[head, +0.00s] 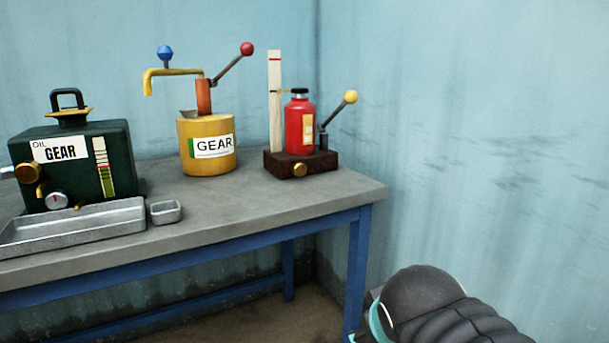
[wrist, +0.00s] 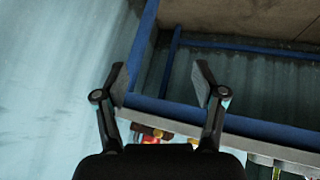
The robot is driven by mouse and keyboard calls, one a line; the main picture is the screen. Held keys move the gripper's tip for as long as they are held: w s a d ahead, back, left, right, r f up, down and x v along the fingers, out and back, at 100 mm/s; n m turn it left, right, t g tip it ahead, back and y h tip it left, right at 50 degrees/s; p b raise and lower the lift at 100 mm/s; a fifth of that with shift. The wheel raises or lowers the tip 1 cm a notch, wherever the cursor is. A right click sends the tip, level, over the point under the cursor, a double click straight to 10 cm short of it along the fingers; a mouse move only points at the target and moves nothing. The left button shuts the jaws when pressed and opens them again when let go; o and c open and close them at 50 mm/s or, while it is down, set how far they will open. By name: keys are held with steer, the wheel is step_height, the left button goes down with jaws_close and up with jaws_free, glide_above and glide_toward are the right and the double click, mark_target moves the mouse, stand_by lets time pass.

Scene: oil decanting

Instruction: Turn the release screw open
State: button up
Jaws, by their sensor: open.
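The red jack (head: 293,130) stands upright at the table's right end, with a lever ending in a yellow ball (head: 351,97). In the wrist view, part of the jack's base (wrist: 150,131) shows small and inverted beyond the fingers; the screw is too small to make out surely. My gripper (wrist: 160,82) is open and empty, with its fingers wide apart. It is away from the jack; in the head view only my arm shows, lower right.
The grey table (head: 300,203) has a blue frame (head: 361,265). A yellow gear-oil can (head: 207,160) with a crank stands left of the jack. A dark green oil box (head: 75,185), a metal tray (head: 75,225) and a small dish (head: 166,212) are further left. The table is bare before the jack.

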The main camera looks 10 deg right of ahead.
mark_target(301, 171)
steer(key=w+d+r+n+t+b, duration=0.3)
steer(key=w+r+n+t, duration=0.6)
steer(key=w+r+n, duration=1.1)
steer(key=w+a+f+n+g+y, duration=0.1)
steer(key=w+n+y, duration=0.1)
steer(key=w+n, duration=0.2)
steer(key=w+a+f+n+g+y+b, duration=0.1)
steer(key=w+n+y, duration=0.1)
steer(key=w+n, duration=0.3)
steer(key=w+a+f+n+g+y+b, duration=0.1)
steer(key=w+n+y, duration=0.1)
steer(key=w+n, duration=0.3)
steer(key=shift+w+a+n, duration=0.1)
steer(key=shift+a+n, duration=0.05)
steer(key=shift+n, duration=1.35)
steer(key=shift+w+f+n+g, duration=0.25)
steer(key=shift+f+n+g, duration=0.15)
steer(key=shift+f, duration=0.1)
steer(key=x, duration=1.3)
steer(key=shift+w, duration=0.25)
